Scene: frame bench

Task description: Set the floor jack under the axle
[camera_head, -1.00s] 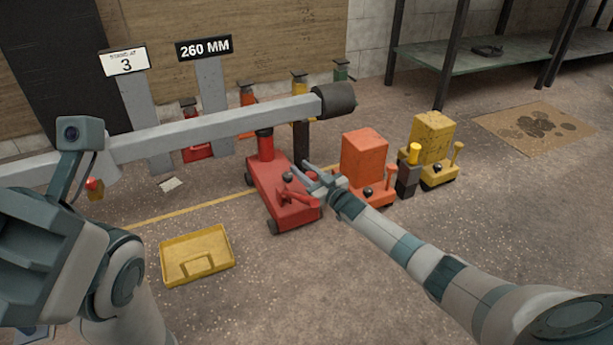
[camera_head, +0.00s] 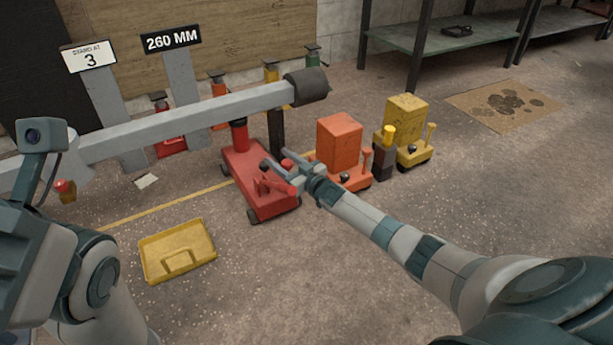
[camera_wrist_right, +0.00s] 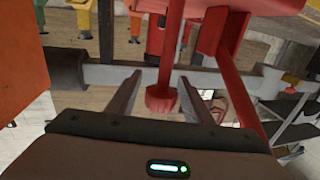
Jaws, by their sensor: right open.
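The red floor jack (camera_head: 265,199) stands on the floor with its red lifting post (camera_head: 239,137) rising beneath the grey axle bar (camera_head: 190,118). I cannot tell whether the post touches the axle. My right gripper (camera_head: 277,167) reaches over the jack's near right side. In the right wrist view its two fingers (camera_wrist_right: 160,98) are apart, with a red knob-ended rod (camera_wrist_right: 162,97) of the jack showing between them; contact is not visible. My left arm comes in at the left, but its gripper is not clearly in view.
An orange machine (camera_head: 340,143) and a yellow one (camera_head: 406,122) stand right of the jack. A yellow tray (camera_head: 178,222) lies on the floor at front left. Signs reading "3" (camera_head: 89,57) and "260 MM" (camera_head: 171,39) stand behind the axle. A shelf (camera_head: 430,37) stands at the back right.

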